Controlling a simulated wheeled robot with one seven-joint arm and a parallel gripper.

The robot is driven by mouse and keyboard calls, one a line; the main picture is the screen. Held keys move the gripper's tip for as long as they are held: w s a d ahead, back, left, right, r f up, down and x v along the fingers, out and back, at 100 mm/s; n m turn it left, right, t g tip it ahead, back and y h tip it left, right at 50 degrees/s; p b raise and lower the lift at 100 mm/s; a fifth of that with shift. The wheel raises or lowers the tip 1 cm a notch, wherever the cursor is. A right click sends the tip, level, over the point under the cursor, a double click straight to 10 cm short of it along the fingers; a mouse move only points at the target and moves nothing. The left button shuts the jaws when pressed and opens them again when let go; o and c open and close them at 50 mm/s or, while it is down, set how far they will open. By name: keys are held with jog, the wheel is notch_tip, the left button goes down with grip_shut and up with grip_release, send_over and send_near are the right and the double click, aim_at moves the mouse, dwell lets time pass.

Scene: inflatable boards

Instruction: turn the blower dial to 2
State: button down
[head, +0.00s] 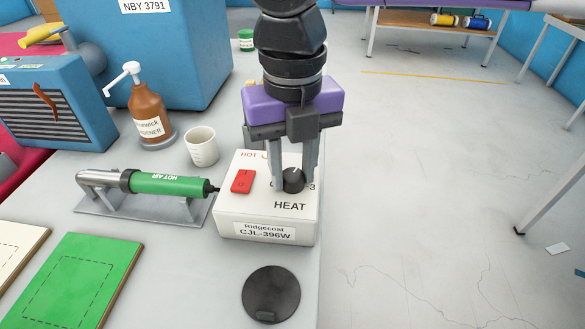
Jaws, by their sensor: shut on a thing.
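The blower's control box (233,226) is a white block labelled "Ridgecoat CJL-396W" near the right edge of the bench. Its black round dial (294,181) sits on the top face above the word "HEAT". A "3" shows just right of the dial; the other scale marks are mostly hidden by my gripper, and I cannot tell where the dial points. A red switch (242,181) is left of the dial. My gripper (293,183) comes down from above, its two fingers shut on the dial from left and right. The green hot-air blower (168,184) lies on a grey stand, its cable end at the box.
A white cup (202,146) and a brown pump bottle (150,112) stand behind the blower. A black disc (271,293) lies in front of the box. A green board (78,280) is at front left. The bench edge drops to open floor at right.

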aim_at(293, 174)
jog(key=shift+m, duration=0.7)
jog(key=c, duration=1)
grip_release()
jog(key=shift+c, duration=0.2)
notch_tip(293, 174, up, 8)
jog(key=shift+f+p, duration=0.1)
jog(key=shift+p, duration=0.55)
